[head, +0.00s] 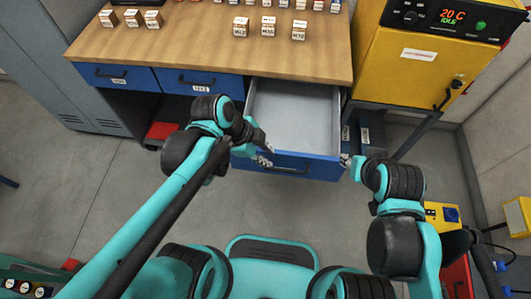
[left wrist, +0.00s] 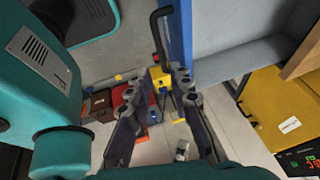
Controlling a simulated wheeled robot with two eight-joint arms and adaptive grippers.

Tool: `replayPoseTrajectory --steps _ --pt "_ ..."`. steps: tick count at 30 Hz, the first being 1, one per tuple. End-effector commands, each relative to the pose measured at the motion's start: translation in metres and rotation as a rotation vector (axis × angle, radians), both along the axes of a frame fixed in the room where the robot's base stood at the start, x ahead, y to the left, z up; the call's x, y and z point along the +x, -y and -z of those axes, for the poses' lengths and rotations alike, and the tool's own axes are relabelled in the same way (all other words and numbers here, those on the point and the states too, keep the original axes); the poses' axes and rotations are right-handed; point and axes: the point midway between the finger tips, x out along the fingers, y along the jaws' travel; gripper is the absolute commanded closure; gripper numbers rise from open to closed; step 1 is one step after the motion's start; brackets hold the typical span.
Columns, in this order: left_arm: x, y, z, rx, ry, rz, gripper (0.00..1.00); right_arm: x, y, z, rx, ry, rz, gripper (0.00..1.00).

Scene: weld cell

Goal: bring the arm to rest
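My left gripper (head: 267,155) is at the left end of the pulled-out drawer's blue front (head: 312,167). In the left wrist view its two fingers (left wrist: 155,88) stand apart with nothing held between them. The drawer's black handle (left wrist: 157,30) lies just beyond the fingertips there; I cannot tell whether they touch it. My right gripper (head: 347,161) is small and partly hidden by its own arm at the right end of the drawer front; its fingers cannot be made out. The drawer's grey inside (head: 293,110) looks empty.
A wooden workbench (head: 200,45) carries several small labelled blocks (head: 268,27) and has two shut blue drawers at left. A yellow oven (head: 420,65) with a display stands at right. A red box (head: 160,132) is under the bench. Grey floor (head: 110,190) is clear at left.

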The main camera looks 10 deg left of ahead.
Motion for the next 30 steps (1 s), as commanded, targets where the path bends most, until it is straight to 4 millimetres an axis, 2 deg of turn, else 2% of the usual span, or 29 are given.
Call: replayPoseTrajectory --steps 17,20,23,30 --pt "0.0 -0.001 -0.001 -0.001 0.0 -0.003 0.8 0.0 0.0 0.0 0.0 0.0 0.0 0.6" --pt "0.0 -0.005 -0.002 0.001 -0.006 -0.062 0.8 0.0 0.0 0.0 0.0 0.0 0.0 0.6" --pt "0.0 -0.019 -0.005 0.003 -0.018 -0.236 0.8 0.0 0.0 0.0 0.0 0.0 0.0 0.6" --pt "-0.001 -0.075 -0.018 -0.085 -0.014 -0.938 0.8 0.0 0.0 0.0 0.0 0.0 0.0 0.6"
